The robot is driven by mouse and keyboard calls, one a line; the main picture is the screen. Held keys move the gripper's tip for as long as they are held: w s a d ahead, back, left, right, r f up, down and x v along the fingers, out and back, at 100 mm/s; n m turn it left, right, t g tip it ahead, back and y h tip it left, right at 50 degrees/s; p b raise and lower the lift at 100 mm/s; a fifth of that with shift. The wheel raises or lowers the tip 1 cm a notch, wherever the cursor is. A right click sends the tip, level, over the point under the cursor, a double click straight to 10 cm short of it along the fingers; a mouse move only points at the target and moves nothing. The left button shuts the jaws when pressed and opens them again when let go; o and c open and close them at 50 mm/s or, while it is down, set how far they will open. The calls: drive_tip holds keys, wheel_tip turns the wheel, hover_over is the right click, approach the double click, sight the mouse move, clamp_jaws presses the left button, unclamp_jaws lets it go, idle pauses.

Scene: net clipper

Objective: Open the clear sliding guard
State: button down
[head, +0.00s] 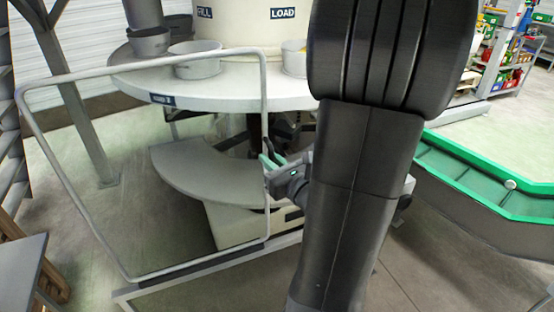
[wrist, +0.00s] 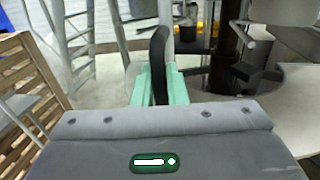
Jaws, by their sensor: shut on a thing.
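The clear guard (head: 264,100) is a see-through panel in a rounded grey tube frame. It stands upright in front of the round machine table in the head view. My gripper (head: 270,162) is at the guard's right upright, about halfway up. In the wrist view, the green fingers of my gripper (wrist: 159,88) are closed on a dark, upright, curved handle (wrist: 158,50), which seems to belong to the guard. My arm covers what lies just to the right of the guard in the head view.
The round white table (head: 215,92) carries several grey pots (head: 196,62) behind the guard. A grey curved step (head: 205,175) is below it. A green-edged conveyor (head: 480,175) is on the right. A slatted wooden rack (wrist: 32,85) is at left in the wrist view.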

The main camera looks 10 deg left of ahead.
drive_tip(key=c, duration=1.6)
unclamp_jaws()
drive_tip(key=shift+o, duration=0.2)
drive_tip(key=v, duration=1.3)
drive_tip(key=shift+s+d+b, duration=0.3)
drive_tip(key=shift+b, duration=0.15)
drive_tip(key=x, duration=1.3)
drive_tip(key=shift+p, duration=0.4)
